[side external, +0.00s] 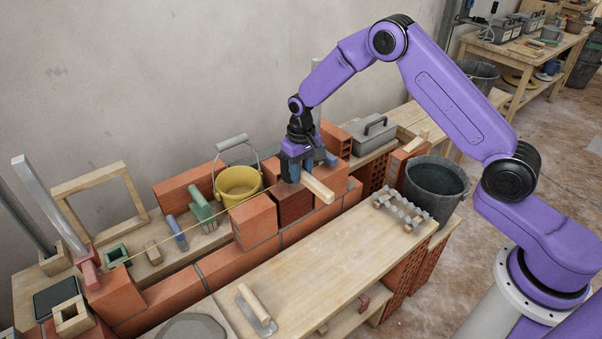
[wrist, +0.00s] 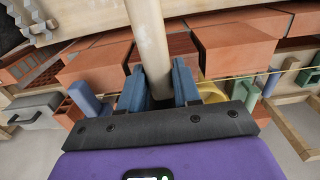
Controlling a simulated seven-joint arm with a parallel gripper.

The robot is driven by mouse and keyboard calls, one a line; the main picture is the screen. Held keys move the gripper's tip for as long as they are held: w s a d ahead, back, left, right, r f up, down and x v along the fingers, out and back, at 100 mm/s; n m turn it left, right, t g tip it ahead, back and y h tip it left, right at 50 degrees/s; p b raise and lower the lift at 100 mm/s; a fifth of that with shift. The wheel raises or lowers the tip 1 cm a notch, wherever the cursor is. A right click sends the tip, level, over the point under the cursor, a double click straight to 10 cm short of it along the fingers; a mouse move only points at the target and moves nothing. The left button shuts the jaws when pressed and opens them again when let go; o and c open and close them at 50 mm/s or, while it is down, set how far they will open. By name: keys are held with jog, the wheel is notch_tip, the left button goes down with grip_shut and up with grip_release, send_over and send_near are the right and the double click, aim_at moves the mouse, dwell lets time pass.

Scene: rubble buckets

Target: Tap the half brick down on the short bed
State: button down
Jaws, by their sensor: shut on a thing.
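The half brick (side external: 293,203), darker red than its neighbours, sits on the low brick course between two bricks. In the wrist view the half brick (wrist: 182,46) shows just right of the wooden shaft. My gripper (side external: 307,172) is above it, its blue fingers shut on a pale round wooden handle (side external: 318,188). In the wrist view the handle (wrist: 150,40) runs out from between the fingers and past the top edge. The tool's other end is hidden, so I cannot tell if it touches the half brick. The bed under the half brick is hidden.
A yellow bucket (side external: 238,184) stands close behind the wall. A brick (side external: 255,222) is left of the half brick, another (side external: 330,190) right. A yellow string (side external: 180,235) runs along the wall. The front plank (side external: 310,262) holds a trowel (side external: 257,310); its middle is clear.

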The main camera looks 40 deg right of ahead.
aim_at(301, 180)
jog(key=shift+f, duration=0.1)
jog(key=shift+f, duration=1.6)
jog(key=shift+r, duration=1.6)
